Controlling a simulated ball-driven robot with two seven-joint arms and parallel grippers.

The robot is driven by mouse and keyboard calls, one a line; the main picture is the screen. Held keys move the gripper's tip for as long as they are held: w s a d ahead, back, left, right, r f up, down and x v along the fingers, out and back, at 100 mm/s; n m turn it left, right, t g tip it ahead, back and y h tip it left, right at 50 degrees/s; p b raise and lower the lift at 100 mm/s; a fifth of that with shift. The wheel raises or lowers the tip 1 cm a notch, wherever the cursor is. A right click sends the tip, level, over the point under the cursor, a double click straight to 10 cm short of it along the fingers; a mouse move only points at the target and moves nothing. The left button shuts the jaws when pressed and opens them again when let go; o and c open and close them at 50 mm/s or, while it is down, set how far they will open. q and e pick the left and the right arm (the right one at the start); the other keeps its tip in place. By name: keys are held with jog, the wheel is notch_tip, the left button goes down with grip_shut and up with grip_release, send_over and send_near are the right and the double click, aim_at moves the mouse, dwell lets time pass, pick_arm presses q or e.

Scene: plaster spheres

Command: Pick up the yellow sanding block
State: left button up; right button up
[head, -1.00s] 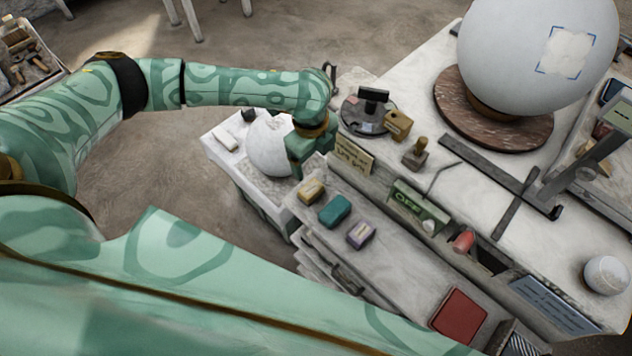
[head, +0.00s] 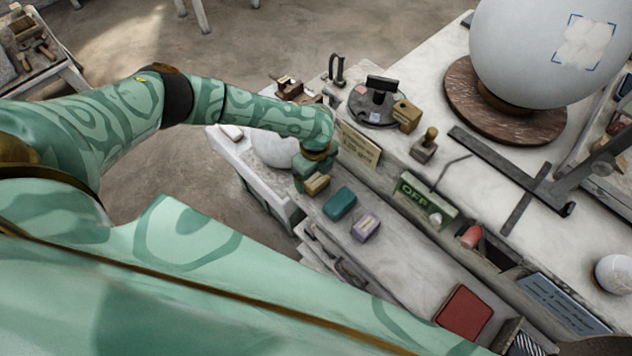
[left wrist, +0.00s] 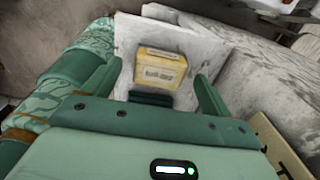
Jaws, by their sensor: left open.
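The yellow sanding block (head: 317,184) lies on the near shelf, at the left end of a row of blocks. My left gripper (head: 308,182) is just over it, pointing down, and hides part of it. In the left wrist view the yellow block (left wrist: 160,67), with dark lettering on its side, sits ahead of and between the open fingers of my left gripper (left wrist: 158,92). The fingers look apart from the block on both sides. My right gripper is not in view.
A teal block (head: 339,203) and a purple block (head: 366,227) lie to the right of the yellow one. An upright label board (head: 358,144) stands close behind my gripper. A white sphere (head: 273,150) is to the left. A red pad (head: 463,310) lies further right.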

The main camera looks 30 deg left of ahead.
pick_arm(q)
notch_tip(320, 180, down, 2)
jog(key=c, duration=1.1)
jog(key=shift+r, duration=0.6)
notch_tip(320, 180, up, 3)
jog(key=shift+s+d+f+p, duration=0.1)
jog(key=shift+s+d+p, duration=0.05)
jog(key=shift+p, duration=0.35)
jog(key=s+d+r, duration=0.2)
jog(key=s+r, duration=0.1)
jog(key=s+d+r+p, duration=0.1)
jog(key=s+d+r, duration=0.2)
jog(key=s, duration=0.1)
jog(key=s+d+r+p, duration=0.1)
jog(key=s+d+r, duration=0.2)
jog(key=shift+s+d, duration=0.2)
jog(key=shift+s, duration=0.15)
